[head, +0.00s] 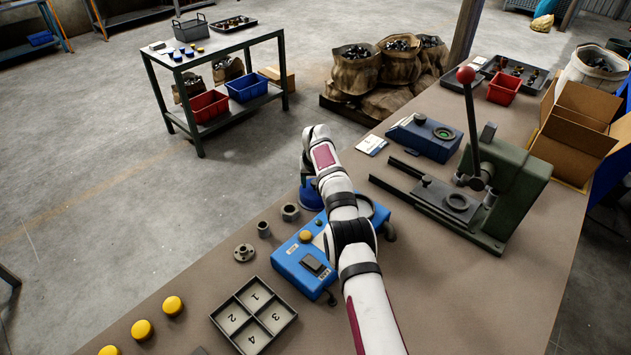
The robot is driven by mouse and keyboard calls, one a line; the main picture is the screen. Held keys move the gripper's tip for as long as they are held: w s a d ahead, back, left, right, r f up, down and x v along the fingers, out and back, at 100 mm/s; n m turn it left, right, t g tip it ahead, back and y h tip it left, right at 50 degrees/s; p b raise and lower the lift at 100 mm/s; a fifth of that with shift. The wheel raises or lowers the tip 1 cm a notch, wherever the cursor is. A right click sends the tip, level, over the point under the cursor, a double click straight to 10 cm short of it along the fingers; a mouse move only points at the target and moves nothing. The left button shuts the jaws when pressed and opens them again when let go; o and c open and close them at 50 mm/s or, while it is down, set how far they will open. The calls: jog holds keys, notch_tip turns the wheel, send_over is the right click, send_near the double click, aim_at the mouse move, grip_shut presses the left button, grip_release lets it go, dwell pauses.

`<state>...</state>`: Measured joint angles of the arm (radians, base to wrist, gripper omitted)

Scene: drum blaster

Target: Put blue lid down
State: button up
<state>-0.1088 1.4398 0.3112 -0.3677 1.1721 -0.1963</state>
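My white arm reaches across the workbench (440,300), and my gripper (307,181) points down near the bench's far left edge. A round blue piece (311,198), which looks like the blue lid, shows directly under my gripper. My gripper and wrist cover its top, so I cannot tell whether the fingers are closed on it or whether it touches the bench. A blue machine (296,262) with a yellow button and a dark switch sits just in front of it, partly hidden by my arm.
A four-compartment numbered tray (252,318) and several yellow caps (141,330) lie at the front left. Metal fittings (290,212) lie left of the blue machine. A green lever press (500,185) and a blue box (424,137) stand to the right. The front right bench is clear.

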jog(key=shift+r, duration=0.1)
jog(key=shift+s+r, duration=0.1)
jog(key=shift+r, duration=0.45)
jog(key=s+d+r+m+g, duration=0.1)
jog(key=s+d+r, duration=0.1)
jog(key=s+r, duration=1.45)
jog(key=s+m+g+y, duration=0.1)
jog(key=s+m+g, duration=0.2)
jog(key=s, duration=3.4)
jog(key=shift+d+m+g+y, duration=0.4)
jog(key=shift+d+m, duration=0.05)
jog(key=shift+m, duration=0.35)
